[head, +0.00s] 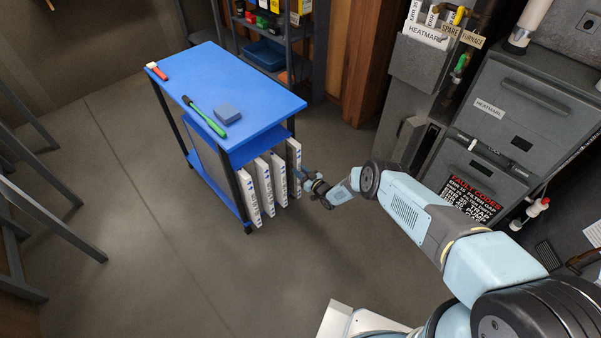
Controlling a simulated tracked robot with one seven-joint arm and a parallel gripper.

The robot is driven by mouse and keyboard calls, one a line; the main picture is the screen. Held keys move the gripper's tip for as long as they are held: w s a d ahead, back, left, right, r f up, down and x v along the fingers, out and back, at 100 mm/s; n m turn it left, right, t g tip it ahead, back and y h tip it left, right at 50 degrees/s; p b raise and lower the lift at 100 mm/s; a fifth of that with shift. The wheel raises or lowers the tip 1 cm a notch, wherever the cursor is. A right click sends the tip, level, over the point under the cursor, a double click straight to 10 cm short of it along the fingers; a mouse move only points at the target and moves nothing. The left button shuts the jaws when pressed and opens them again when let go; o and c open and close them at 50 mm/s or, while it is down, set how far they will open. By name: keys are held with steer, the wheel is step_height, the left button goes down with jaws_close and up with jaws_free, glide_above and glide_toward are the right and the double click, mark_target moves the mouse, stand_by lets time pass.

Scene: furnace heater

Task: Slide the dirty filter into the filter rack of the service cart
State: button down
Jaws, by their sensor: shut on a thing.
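The service cart (235,80) has a blue top and stands left of centre. In its lower part is the filter rack, with several upright white-edged filters side by side. The rightmost filter (294,160) stands at the cart's right end, its edge set higher than the others. My gripper (302,176) is at the outer edge of this filter and appears shut on it. I take this to be the dirty filter; its faces are mostly hidden. How far it sits inside the rack cannot be told. The other filters (264,181) stand to its left.
The grey furnace (505,120) stands at right. Shelves (285,35) stand behind the cart. The floor in front is clear.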

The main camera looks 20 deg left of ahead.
steer(key=shift+w+a+r, duration=0.1)
steer(key=shift+w+a, duration=0.1)
steer(key=shift+a, duration=0.3)
steer(key=c, duration=0.8)
jaws_free()
steer(key=shift+d, duration=0.1)
steer(key=v, duration=1.3)
steer(key=shift+s+d, duration=0.1)
steer(key=shift+d, duration=0.2)
